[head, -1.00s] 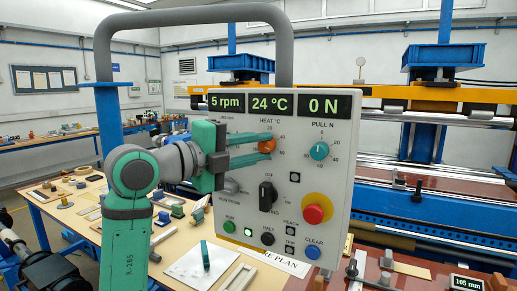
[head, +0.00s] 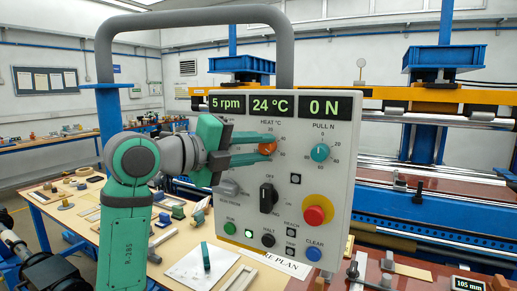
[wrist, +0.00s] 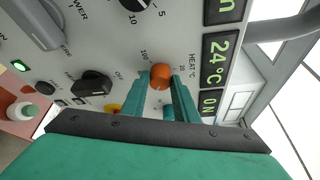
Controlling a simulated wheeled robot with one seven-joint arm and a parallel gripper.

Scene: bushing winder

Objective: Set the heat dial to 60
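The heat dial (head: 266,148) is a small orange knob under the 24 °C readout (head: 268,104) on the grey control panel. My gripper (head: 273,143) reaches it from the left, with its two green fingers on either side of the knob. In the wrist view the dial (wrist: 161,76) sits between the fingertips (wrist: 160,84), which appear to touch its sides. The gripper is tilted relative to the panel. The dial's pointer and part of its scale are hidden by the fingers.
The panel also carries a teal pull dial (head: 320,152), a black selector (head: 268,198), a red stop button (head: 315,215) and a grey lever (head: 229,188) below my gripper. Work tables with loose parts lie behind and below.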

